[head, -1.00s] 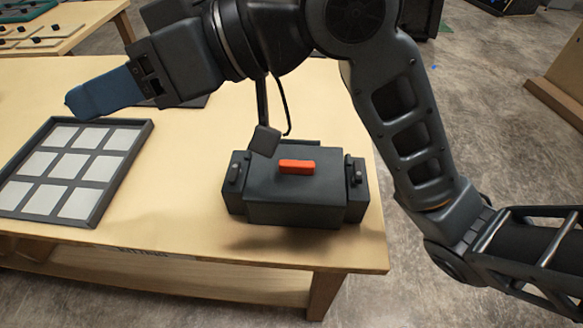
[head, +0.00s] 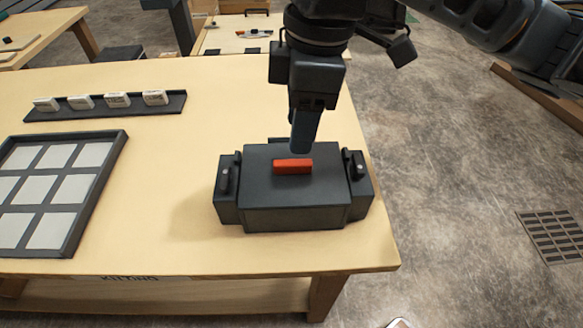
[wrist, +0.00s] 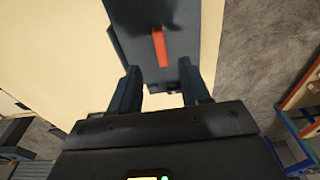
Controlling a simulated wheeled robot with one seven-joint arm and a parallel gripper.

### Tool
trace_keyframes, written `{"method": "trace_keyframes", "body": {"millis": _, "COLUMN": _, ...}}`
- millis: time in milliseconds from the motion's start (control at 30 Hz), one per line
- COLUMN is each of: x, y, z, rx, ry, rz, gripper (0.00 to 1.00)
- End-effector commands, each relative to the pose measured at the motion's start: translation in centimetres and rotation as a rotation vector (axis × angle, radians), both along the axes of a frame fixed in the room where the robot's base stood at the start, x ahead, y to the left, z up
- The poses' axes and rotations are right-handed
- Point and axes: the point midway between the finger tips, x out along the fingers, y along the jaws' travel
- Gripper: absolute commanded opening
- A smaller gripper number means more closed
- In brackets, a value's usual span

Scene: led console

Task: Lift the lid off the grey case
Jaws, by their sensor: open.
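The grey case (head: 293,218) stands on the wooden table near its right edge. Its dark lid (head: 262,187) is on it, with a red-orange handle bar (head: 292,167) on top. A side latch shows at the left (head: 226,180) and another latch at the right (head: 357,165). My gripper (head: 302,148) points down above the back part of the lid, just behind the handle in the head view. In the wrist view my gripper (wrist: 160,78) is open, with its two fingers apart and empty. The handle (wrist: 159,47) lies ahead, between the lines of the fingers.
A tray with pale square cells (head: 75,190) lies on the table's left. A dark rack (head: 105,110) with several white blocks stands behind it. The table (head: 190,140) is clear between these and the case. Floor lies beyond its right edge.

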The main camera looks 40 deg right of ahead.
Motion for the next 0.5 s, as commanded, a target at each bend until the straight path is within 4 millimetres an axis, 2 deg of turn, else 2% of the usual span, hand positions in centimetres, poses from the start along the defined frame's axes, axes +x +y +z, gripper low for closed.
{"method": "trace_keyframes", "body": {"millis": 500, "x": 0.3, "y": 0.7, "z": -6.0, "rx": 0.002, "ry": -0.002, "rz": 0.0, "gripper": 0.47}}
